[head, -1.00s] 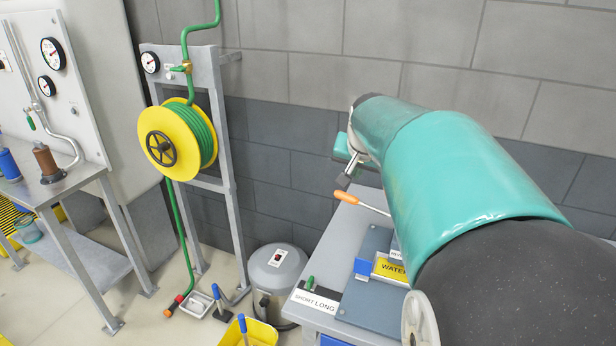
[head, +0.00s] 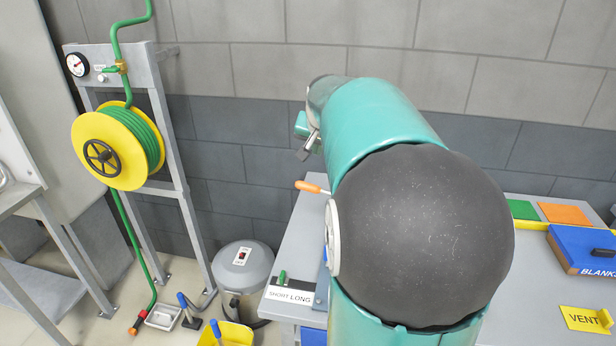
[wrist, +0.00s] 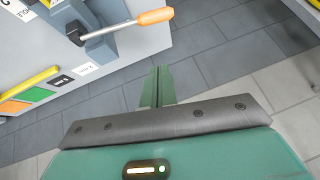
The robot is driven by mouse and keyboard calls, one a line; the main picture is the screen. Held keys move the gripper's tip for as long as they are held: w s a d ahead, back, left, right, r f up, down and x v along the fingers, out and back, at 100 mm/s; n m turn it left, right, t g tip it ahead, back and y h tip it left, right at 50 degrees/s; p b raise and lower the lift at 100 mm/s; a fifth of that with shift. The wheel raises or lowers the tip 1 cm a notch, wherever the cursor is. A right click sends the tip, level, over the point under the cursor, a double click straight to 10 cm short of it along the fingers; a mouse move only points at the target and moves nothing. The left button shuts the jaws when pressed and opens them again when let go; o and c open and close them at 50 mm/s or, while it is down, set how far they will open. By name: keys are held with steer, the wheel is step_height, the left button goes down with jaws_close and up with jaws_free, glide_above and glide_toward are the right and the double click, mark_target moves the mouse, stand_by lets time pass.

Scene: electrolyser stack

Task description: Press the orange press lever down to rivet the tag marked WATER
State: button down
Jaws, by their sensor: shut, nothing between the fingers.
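The orange-handled press lever (head: 312,187) sticks out over the left edge of the grey bench, its handle tilted upward. In the wrist view its orange grip (wrist: 155,17) is at the top, on a metal rod from a dark pivot on a blue-grey press body (wrist: 101,42). My gripper (wrist: 157,86) is shut and empty, its fingers below the lever grip in that picture and apart from it. In the head view my gripper (head: 304,142) appears just above the handle tip, with a gap. The tag marked WATER is hidden behind my arm.
The bench (head: 300,228) carries a SHORT/LONG label (head: 290,296), a blue BLANKS box (head: 585,248), a yellow VENT tag (head: 586,319) and green and orange pads. A grey bin (head: 243,268) and a yellow bucket (head: 232,334) stand left of it. A hose reel (head: 115,150) stands further left.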

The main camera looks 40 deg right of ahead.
glide_above(310, 189)
steer(key=d, duration=0.1)
steer(key=f, duration=0.7)
steer(key=shift+s+f, duration=0.2)
steer(key=shift+f, duration=0.15)
steer(key=f, duration=0.2)
steer(key=shift+w+a+f, duration=0.1)
steer(key=shift+w+f, duration=0.1)
steer(key=shift+f, duration=0.1)
steer(key=shift+a+f, duration=0.3)
steer(key=shift+f, duration=0.5)
steer(key=shift+a+f, duration=0.1)
